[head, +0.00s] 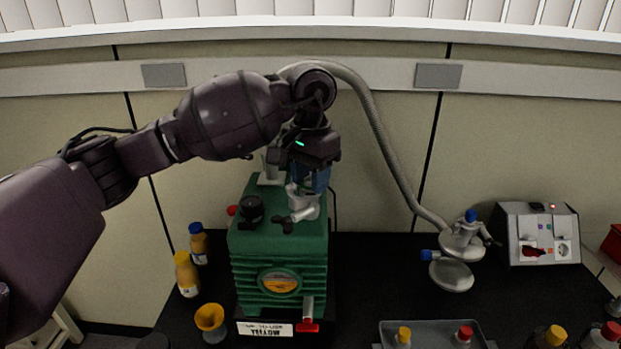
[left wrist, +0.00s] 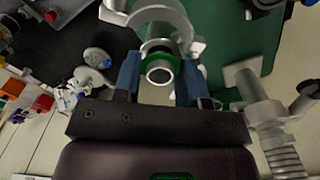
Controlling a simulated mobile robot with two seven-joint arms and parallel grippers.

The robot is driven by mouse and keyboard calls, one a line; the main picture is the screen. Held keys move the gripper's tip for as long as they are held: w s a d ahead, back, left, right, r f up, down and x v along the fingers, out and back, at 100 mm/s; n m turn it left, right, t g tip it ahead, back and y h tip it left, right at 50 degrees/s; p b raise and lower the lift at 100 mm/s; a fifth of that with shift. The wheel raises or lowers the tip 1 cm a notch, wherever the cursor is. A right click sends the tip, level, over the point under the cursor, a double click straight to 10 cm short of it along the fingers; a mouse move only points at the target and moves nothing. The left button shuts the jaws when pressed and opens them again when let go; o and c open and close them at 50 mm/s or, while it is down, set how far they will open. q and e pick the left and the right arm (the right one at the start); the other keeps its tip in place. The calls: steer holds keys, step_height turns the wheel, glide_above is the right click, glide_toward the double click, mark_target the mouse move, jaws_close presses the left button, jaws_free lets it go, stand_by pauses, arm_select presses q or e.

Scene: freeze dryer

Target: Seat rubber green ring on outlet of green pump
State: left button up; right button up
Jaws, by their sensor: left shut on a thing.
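The green pump (head: 255,245) stands on the black bench, and its green top also shows in the left wrist view (left wrist: 232,35). Its metal outlet with an open clamp (head: 303,205) is on top; the clamp (left wrist: 163,14) shows at the upper edge of the wrist view. My left gripper (head: 311,182) points down over the outlet. In the wrist view its blue fingers (left wrist: 160,75) are shut on the rubber green ring (left wrist: 160,67), which has a metal centre. The ring appears right at the outlet; I cannot tell whether they touch. My right gripper is out of view.
A grey hose arches behind my left arm to a metal fitting (head: 462,240) on the right. Bottles (head: 187,275) stand left of the pump. A grey tray (head: 450,328) is at the front, and a control box (head: 535,235) at the right.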

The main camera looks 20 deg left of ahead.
arm_select(q)
steer(key=shift+b, duration=0.35)
stand_by(0.8)
steer(key=shift+f+b, duration=0.4)
stand_by(0.8)
steer(key=o, duration=1)
steer(key=shift+d, duration=0.15)
steer(key=shift+a, duration=0.2)
steer(key=shift+w+r, duration=0.1)
steer(key=shift+r, duration=0.15)
